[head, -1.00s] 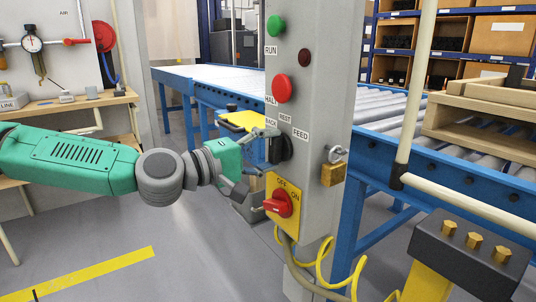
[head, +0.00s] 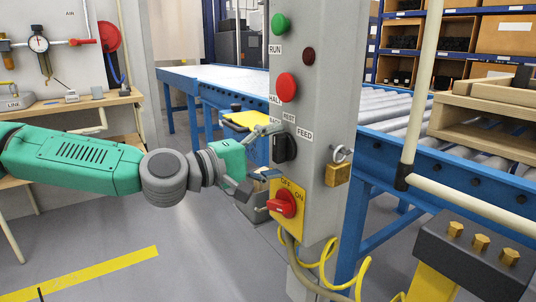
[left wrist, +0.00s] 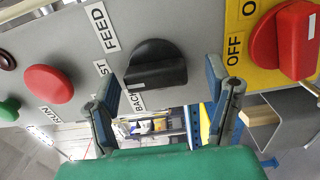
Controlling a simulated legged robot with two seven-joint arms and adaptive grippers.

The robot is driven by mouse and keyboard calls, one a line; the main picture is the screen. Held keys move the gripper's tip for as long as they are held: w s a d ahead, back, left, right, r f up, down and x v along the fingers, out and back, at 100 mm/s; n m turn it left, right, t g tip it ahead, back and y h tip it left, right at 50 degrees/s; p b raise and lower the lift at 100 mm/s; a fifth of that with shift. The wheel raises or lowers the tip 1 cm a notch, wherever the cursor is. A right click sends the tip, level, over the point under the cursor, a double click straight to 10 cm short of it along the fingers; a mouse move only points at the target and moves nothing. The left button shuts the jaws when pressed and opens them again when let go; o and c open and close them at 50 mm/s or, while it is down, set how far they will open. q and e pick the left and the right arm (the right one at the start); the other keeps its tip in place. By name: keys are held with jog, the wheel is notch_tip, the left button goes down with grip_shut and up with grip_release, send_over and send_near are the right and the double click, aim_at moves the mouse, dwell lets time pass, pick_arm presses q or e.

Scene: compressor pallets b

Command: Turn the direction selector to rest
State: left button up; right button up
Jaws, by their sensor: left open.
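The direction selector (head: 284,148) is a black knob on the grey control post, under the labels BACK, REST and FEED. In the left wrist view the selector (left wrist: 155,68) lies between my fingertips, its white mark by the BACK and REST labels; which one it points at I cannot tell. My left gripper (head: 266,152) is open, at the left side of the knob, one finger above it and one below. In the left wrist view the gripper (left wrist: 163,82) has a finger on each side of the knob, with gaps showing. My right gripper is not in view.
Below the selector is a red OFF/ON switch (head: 283,204) on a yellow plate. Above it are a red button (head: 287,86) and a green button (head: 281,23). A brass padlock (head: 338,174) hangs on the post's right. A blue roller conveyor (head: 430,155) runs behind.

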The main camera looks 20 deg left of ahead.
pick_arm(q)
jog(key=v, duration=1.1)
jog(key=shift+s+a+f, duration=0.15)
jog(key=shift+s+a, duration=0.1)
jog(key=shift+a, duration=0.1)
jog(key=s+d+f+m+g+y, duration=0.1)
jog(key=s+d+f+g, duration=0.2)
jog(key=f, duration=0.6)
jog(key=s+d+f+m+g+y, duration=0.1)
jog(key=s+d+f+m+g, duration=0.15)
jog(key=f, duration=0.65)
jog(key=s+d+f+m+g+y, duration=0.1)
jog(key=s+d+f+g, duration=0.25)
jog(key=f, duration=0.55)
jog(key=s+a+f+m+g+y, duration=0.2)
jog(key=s+a+f+m+y, duration=0.15)
jog(key=s+a+f, duration=0.4)
jog(key=s+a+f+m+g+y, duration=0.3)
jog(key=s+a+f+y, duration=0.1)
jog(key=s+f, duration=0.6)
notch_tip(320, 180, up, 13)
jog(key=p, duration=1.2)
jog(key=shift+a+p, duration=0.3)
jog(key=shift+a, duration=0.2)
